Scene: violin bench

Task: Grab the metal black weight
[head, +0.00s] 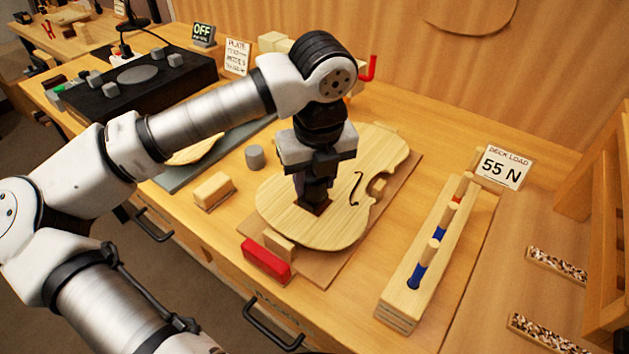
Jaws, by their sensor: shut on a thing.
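My gripper (314,192) points straight down over the middle of the pale violin plate (277,208), which lies on a brown board. Its jaws are shut on a small dark thing, which looks like the black weight. The fingers hide most of it, so its shape is unclear. It is at or just above the wood; I cannot tell whether it touches. One f-hole shows to the right of my gripper.
A grey cylinder (255,157), a wooden block (213,190) and a red block (266,260) stand near the plate. A wooden rack (415,285) with blue-banded pegs and a "55 N" sign (502,168) are at right. A black slab (135,85) with grey knobs is at back left.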

